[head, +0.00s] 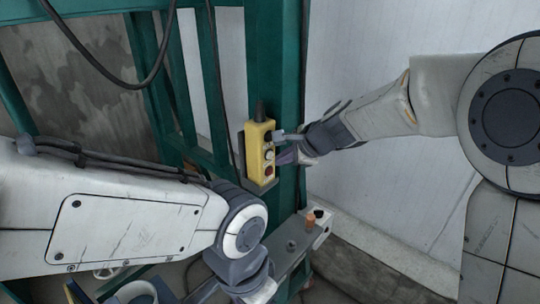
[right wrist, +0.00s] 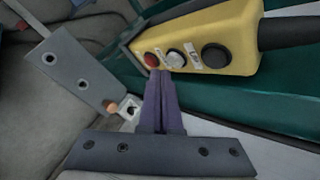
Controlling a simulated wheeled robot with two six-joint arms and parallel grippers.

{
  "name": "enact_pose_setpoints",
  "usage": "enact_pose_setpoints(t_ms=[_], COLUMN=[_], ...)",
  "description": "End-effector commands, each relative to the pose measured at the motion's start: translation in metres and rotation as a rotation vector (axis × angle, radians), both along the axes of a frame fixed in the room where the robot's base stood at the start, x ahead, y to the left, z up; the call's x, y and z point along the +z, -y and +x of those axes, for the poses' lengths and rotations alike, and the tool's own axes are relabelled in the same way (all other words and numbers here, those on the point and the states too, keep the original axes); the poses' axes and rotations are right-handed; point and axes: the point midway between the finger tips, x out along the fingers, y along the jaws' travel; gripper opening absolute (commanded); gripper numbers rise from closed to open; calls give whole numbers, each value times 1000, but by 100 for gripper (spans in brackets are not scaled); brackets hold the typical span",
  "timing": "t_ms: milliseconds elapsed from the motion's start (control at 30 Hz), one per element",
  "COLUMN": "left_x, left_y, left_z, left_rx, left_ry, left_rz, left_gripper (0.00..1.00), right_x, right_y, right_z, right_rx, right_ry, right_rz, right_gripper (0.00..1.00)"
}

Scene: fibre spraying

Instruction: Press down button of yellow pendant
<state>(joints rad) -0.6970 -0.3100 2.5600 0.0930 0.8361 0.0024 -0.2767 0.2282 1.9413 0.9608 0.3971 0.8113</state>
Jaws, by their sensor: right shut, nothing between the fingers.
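The yellow pendant (head: 254,150) is fixed upright on a green post. Its face carries a black button (right wrist: 216,55), a white button (right wrist: 176,59) and a red button (right wrist: 151,61). Small white labels sit beside the buttons; one seems to read "UP", the other is too small to read surely. My right gripper (head: 284,157) is shut and empty in front of the pendant's face. In the right wrist view its purple fingertips (right wrist: 166,75) are just below the white button; I cannot tell whether they touch it.
The green post (head: 264,60) stands behind the pendant. A grey bracket (head: 293,246) with an orange knob (head: 311,220) juts out below. A dark cable (head: 125,84) hangs at the upper left.

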Motion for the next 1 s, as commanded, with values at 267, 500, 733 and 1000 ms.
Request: enact_pose_setpoints(t_ms=[267, 500, 733, 1000], left_x=[3, 3, 4, 5], left_y=[0, 0, 0, 0], left_z=[0, 0, 0, 0], left_rx=[0, 0, 0, 0], left_ry=[0, 0, 0, 0], left_rz=[0, 0, 0, 0], left_gripper=[75, 75, 75, 75], right_x=[1, 0, 0, 0], right_y=[-6, -7, -8, -10], right_z=[3, 4, 4, 6], right_rx=[1, 0, 0, 0], right_ry=[-1, 0, 0, 0], right_rz=[0, 0, 0, 0], right_gripper=[0, 0, 0, 0])
